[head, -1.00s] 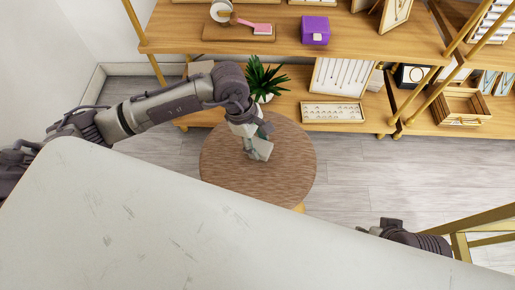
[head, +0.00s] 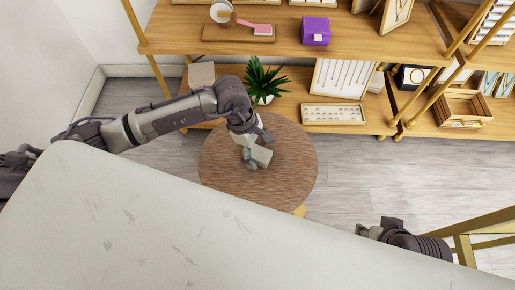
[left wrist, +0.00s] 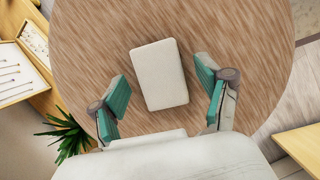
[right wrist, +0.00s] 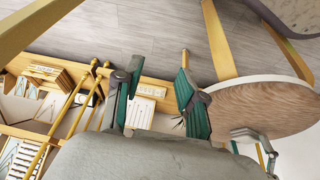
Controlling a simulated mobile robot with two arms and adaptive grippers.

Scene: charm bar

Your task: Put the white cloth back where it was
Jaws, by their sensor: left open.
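The white cloth, a flat folded rectangle (left wrist: 160,75), lies on the round wooden table (left wrist: 85,35) in the left wrist view. In the head view a pale block shape (head: 262,156), apparently the cloth, shows on the round table (head: 295,170). My left gripper (left wrist: 163,97) is open above the table, one finger on each side of the cloth, with gaps between. In the head view my left gripper (head: 250,155) points down at the table's middle. My right gripper (right wrist: 158,82) is open and empty, away from the cloth.
Behind the table stands a wooden shelf unit with a purple box (head: 315,30), a potted plant (head: 264,82) and jewelry trays (head: 334,114). Grey floor (head: 350,170) lies free right of the table.

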